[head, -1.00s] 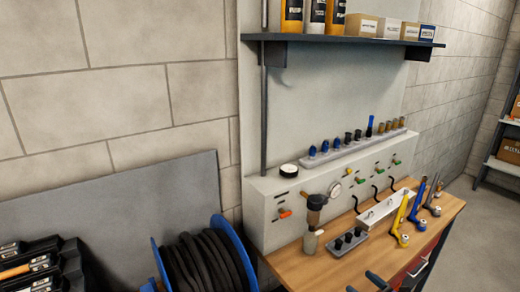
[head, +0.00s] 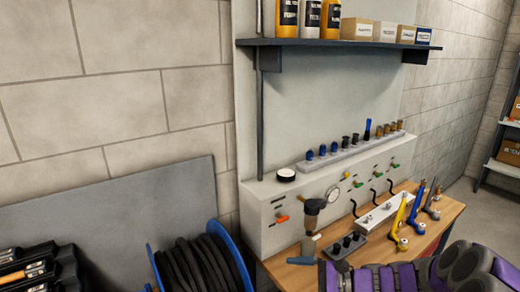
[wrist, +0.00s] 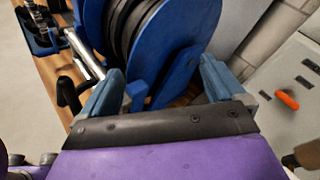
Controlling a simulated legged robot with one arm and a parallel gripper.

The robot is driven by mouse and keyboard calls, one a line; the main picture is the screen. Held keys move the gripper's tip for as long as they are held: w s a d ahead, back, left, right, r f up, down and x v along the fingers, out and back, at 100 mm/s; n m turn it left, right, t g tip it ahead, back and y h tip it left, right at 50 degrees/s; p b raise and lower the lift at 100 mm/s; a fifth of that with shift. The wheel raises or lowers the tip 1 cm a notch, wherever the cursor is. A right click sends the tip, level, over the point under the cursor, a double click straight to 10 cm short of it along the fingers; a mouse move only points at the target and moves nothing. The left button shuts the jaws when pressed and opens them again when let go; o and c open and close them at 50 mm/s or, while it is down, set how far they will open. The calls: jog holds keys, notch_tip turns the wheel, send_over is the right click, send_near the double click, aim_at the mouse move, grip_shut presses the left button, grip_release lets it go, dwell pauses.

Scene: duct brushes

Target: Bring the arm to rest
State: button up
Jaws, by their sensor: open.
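My purple arm (head: 400,278) reaches in from the lower right of the head view, low over the front of the wooden bench. My gripper (head: 304,256) is at the bench's front left part, near the grey wall box (head: 265,218). In the wrist view its two blue-grey fingers (wrist: 160,85) stand wide apart with nothing held between them. Beyond the fingers is the blue hose reel (wrist: 182,50) with black hose. I cannot tell whether the gripper touches anything on the bench.
A dark block with black knobs (head: 346,246) lies close to the gripper. A brown-topped fitting (head: 314,208) stands behind it. Yellow and blue tools (head: 390,232) are further right. A rail of small brushes (head: 350,151) tops the box. The shelf (head: 340,43) is above.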

jog(key=s+a+r+n+g+h, duration=0.2)
jog(key=s+a+n+g+h, duration=0.15)
jog(key=s, duration=0.55)
jog(key=s+a+r+n+g+h, duration=0.25)
jog(key=s+a+n, duration=0.25)
jog(key=s, duration=0.3)
jog(key=s+d+n+h, duration=0.6)
jog(key=s+d+h, duration=0.3)
jog(key=s, duration=0.7)
jog(key=d, duration=0.3)
jog(key=shift+d+f+n+t+h, duration=0.2)
jog(key=shift+f+n+t+h, duration=0.1)
jog(key=shift+n+t+h, duration=0.1)
